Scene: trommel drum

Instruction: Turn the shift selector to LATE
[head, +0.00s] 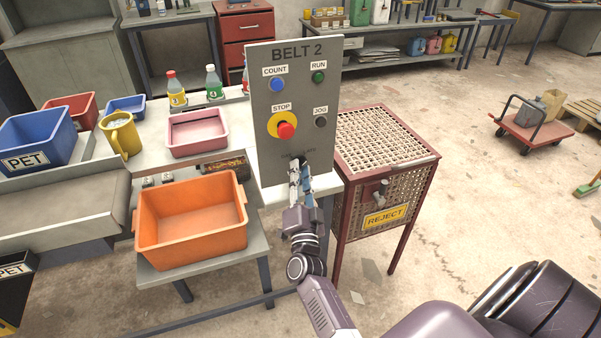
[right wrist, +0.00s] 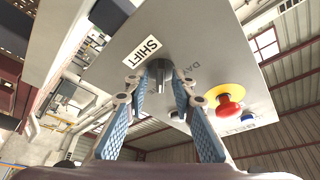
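The grey BELT 2 panel (head: 335,95) stands upright at the table's edge in the head view. The shift selector (right wrist: 160,72) is a dark round knob with a lighter stem low on that panel, beside the SHIFT label (right wrist: 143,51) and lettering that reads DAY. LATE cannot be read clearly. My left gripper is not in view.
A red REJECT cage (head: 344,190) stands close at right. An orange bin (head: 190,254) is at left.

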